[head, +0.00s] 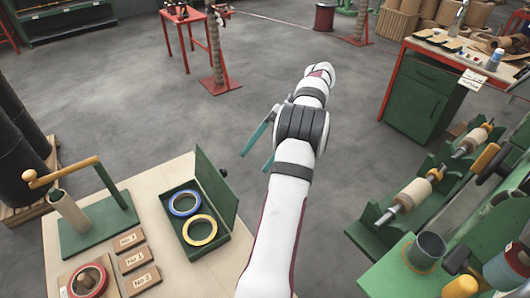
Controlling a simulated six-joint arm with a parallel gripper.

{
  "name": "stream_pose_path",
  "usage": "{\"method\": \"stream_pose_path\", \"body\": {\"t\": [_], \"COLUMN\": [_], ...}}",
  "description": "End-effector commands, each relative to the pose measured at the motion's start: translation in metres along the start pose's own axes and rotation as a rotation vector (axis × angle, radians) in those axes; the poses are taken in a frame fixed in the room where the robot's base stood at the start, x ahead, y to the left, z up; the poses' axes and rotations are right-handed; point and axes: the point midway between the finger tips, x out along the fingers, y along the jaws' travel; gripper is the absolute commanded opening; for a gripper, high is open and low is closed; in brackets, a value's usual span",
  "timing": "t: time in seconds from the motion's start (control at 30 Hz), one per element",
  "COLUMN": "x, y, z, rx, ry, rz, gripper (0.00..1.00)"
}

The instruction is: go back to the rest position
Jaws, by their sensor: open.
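My gripper (256,156) shows as teal fingers at the left side of my white arm, past the right edge of the wooden table (125,190). It is open, and I see nothing between the fingers. The fingers are partly hidden behind my arm. They hang over grey floor, to the right of the open green box (190,250) on the table.
The green box holds a blue tape ring (185,203) and a yellow one (200,230). A red ring (88,281), number plates (134,260) and a cranked green stand (98,222) share the table. A green winding machine (420,192) stands right.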

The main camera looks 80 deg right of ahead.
Motion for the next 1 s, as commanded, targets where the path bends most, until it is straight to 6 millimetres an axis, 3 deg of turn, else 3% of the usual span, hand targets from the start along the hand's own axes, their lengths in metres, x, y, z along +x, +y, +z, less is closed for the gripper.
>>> {"method": "stream_pose_path", "body": {"t": [0.17, 0.57, 0.67, 0.77, 0.8, 0.87, 0.93, 1.0], "x": [-0.012, -0.013, -0.004, 0.034, 0.057, 0.095, 0.140, 0.181], "y": [0.008, 0.008, -0.009, -0.064, -0.088, -0.116, -0.131, -0.124], "z": [0.009, 0.009, 0.017, 0.053, 0.078, 0.123, 0.182, 0.245], "rx": [0.000, 0.000, -0.021, -0.101, -0.150, -0.235, -0.349, -0.485], "ry": [0.001, 0.001, -0.014, -0.054, -0.068, -0.076, -0.069, -0.043], "rz": [0.000, 0.000, 0.041, 0.191, 0.274, 0.403, 0.540, 0.657], "gripper": [0.64, 0.64, 0.64, 0.64, 0.64, 0.64, 0.64, 0.64]}}
